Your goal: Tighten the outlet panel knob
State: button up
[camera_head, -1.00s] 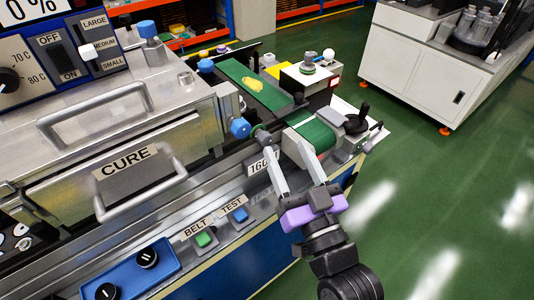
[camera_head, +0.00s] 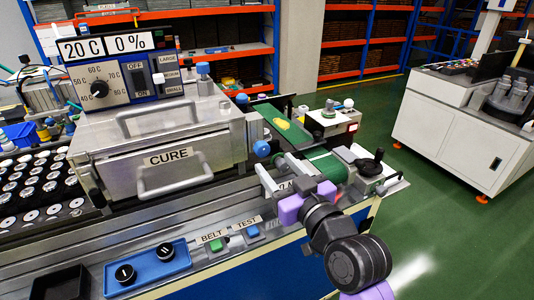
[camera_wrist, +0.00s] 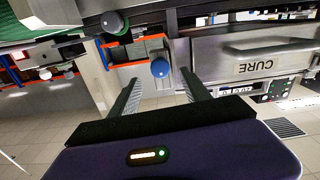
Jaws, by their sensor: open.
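A round blue knob (camera_head: 262,149) sticks out at the right end of the metal CURE oven (camera_head: 170,157), beside the belt outlet; I take it for the outlet panel knob. My gripper (camera_head: 273,162) is open and empty, with its two grey fingers pointing toward that knob from the front right. In the wrist view the picture is upside down, and the blue knob (camera_wrist: 160,68) shows between the fingertips, seemingly beyond them. No contact shows. A darker grey knob (camera_wrist: 112,22) is left of it there. Whether the blue knob is loose cannot be told.
A green belt (camera_head: 287,128) and a green roller (camera_head: 328,166) lie right of the knob, with a black hand crank (camera_head: 370,164) beyond. A front ledge carries the BELT button (camera_head: 219,243), TEST button (camera_head: 252,232) and a blue switch box (camera_head: 147,267). Open floor lies to the right.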

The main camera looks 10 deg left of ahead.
aim_at(264, 152)
jog(key=shift+p+x, duration=0.55)
jog(key=shift+x, duration=3)
grip_shut()
